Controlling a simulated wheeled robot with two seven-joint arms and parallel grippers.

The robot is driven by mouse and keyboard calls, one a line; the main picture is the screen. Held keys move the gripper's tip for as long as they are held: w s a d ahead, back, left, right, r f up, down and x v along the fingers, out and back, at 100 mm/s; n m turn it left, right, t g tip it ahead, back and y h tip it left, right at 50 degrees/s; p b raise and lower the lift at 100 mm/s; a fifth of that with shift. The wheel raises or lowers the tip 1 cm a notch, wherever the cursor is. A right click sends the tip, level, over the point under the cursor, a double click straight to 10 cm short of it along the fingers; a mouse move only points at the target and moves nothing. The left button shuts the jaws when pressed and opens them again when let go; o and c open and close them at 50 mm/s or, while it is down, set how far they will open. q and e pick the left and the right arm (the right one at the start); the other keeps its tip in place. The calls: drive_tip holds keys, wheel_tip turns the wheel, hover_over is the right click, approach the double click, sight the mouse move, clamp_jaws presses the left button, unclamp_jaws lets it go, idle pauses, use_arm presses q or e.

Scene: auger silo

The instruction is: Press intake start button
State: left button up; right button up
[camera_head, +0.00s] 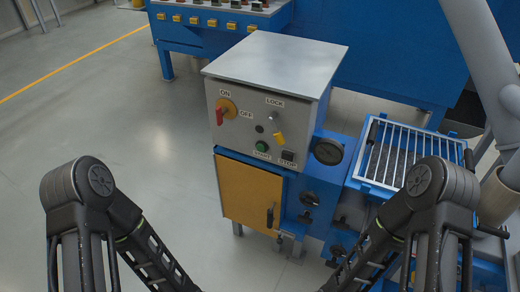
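The control box (262,85) stands ahead of me with a grey front panel. A green start button (262,146) sits low on the panel, above a label that seems to read START. A dark stop button (288,155) is to its right, by the label STOP. A red and yellow ON/OFF switch (225,110) is at the upper left of the panel, and a LOCK with a yellow-tagged key (277,134) is at the right. Both my arms show at the bottom of the view, well below the panel. Neither gripper's fingers are visible.
A yellow cabinet door (250,194) with a black handle is below the panel. A barred intake grate (410,155) is to the right, beside a grey pipe (485,60). A blue console (215,25) stands behind. The floor at left is clear.

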clamp_jaws()
idle(1.4)
